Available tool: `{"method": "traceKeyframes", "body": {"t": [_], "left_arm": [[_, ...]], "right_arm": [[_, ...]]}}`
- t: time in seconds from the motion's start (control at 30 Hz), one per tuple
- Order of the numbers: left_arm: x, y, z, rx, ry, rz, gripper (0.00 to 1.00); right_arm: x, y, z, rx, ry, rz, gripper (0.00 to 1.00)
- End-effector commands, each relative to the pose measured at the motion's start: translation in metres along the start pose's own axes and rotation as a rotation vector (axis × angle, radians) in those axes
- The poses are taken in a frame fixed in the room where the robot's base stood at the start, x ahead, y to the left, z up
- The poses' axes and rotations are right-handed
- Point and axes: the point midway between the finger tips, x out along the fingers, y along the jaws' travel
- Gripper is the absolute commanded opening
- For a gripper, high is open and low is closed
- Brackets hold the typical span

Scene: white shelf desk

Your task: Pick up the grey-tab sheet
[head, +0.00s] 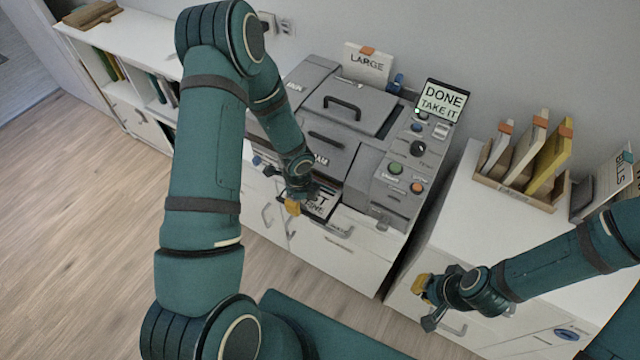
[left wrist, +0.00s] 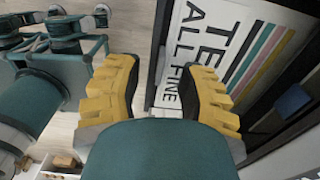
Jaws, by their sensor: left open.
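A white printed sheet (head: 321,204) lies in the front slot of the grey printer-like machine (head: 352,125). My left gripper (head: 293,206) is at the sheet's left edge in the head view. In the left wrist view my left gripper (left wrist: 161,90) is open, with the sheet partly behind its right finger; contact cannot be told. My right gripper (head: 425,288) hangs by the right cabinet, away from the sheet; its jaw opening is unclear.
A display (head: 441,101) reads "DONE TAKE IT". Control buttons (head: 396,168) are on the machine's right. A wooden rack (head: 520,185) holds several tabbed folders on the right cabinet. A "LARGE" card (head: 367,64) stands behind the machine. The wooden floor (head: 80,215) at left is clear.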

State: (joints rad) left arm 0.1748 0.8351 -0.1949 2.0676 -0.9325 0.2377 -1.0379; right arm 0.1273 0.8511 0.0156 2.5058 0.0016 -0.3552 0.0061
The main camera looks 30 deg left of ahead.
Motion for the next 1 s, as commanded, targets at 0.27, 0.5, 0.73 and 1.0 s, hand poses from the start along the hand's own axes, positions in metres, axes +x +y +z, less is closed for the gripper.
{"method": "traceKeyframes", "body": {"t": [0.27,0.5,0.73,1.0], "left_arm": [[0.0162,-0.0005,-0.0008,0.001,0.0,-0.001,0.39],[0.0156,-0.0003,-0.0009,0.001,0.0,-0.001,0.07],[0.0157,-0.0002,-0.001,0.001,0.001,0.0,0.0],[0.0153,-0.0002,-0.0014,0.001,0.001,0.0,0.0]], "right_arm": [[0.0039,0.0015,0.002,-0.001,-0.004,0.0,0.0],[0.0037,0.0013,0.0019,-0.001,-0.004,0.0,0.0],[0.0037,0.0014,0.0019,-0.001,-0.004,0.0,0.0],[0.0034,0.0013,0.0018,-0.001,-0.004,0.0,0.0]]}}
